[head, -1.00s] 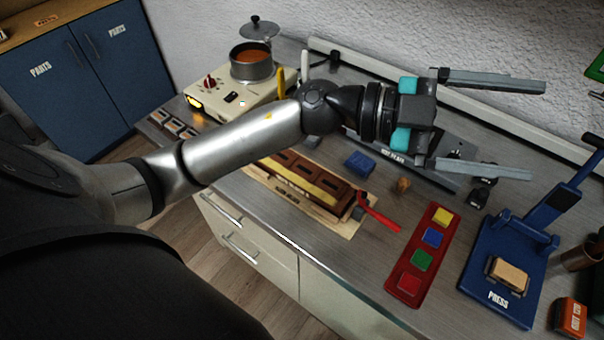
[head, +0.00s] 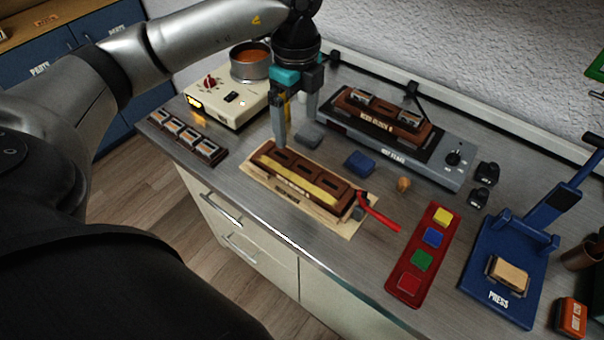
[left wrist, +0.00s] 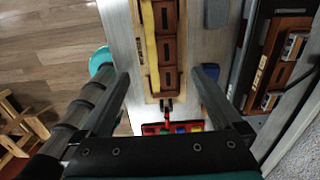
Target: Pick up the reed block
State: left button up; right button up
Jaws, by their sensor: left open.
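A brown wooden reed block (head: 318,186) with dark slots and a yellow strip along its near side lies on a pale mat (head: 345,228) on the bench. A second block, marked as reed block B (head: 376,122), rests on the hot plate. My left gripper (head: 296,132) points down, open and empty, above the far left end of the mat-borne block. In the left wrist view that block (left wrist: 167,50) lies between the two spread fingers, below them. The fingers look apart from it. My right gripper is not in view.
The hot plate (head: 437,165) stands behind the mat. A cream heater with a pot (head: 250,68) is at the back left. A blue pad (head: 360,163), a red-handled tool (head: 378,214), a red tray (head: 410,262) and a blue press (head: 480,262) are to the right.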

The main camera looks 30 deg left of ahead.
pick_arm(q)
send_over(302, 172)
jog(key=f, duration=0.9)
jog(key=shift+s+a+b, duration=0.2)
jog(key=shift+a+b, duration=0.1)
jog(key=shift+b, duration=0.05)
jog(key=shift+w+d+f, duration=0.1)
jog(key=shift+d+f, duration=0.05)
jog(key=shift+f, duration=1.2)
jog(key=shift+w+d+f, duration=0.1)
jog(key=shift+d+f, duration=0.05)
jog(key=shift+f, duration=1.2)
jog(key=c, duration=1.5)
jog(key=shift+r, duration=0.1)
notch_tip(302, 172, up, 20)
jog(key=shift+f+p, duration=0.1)
jog(key=shift+p, duration=0.7)
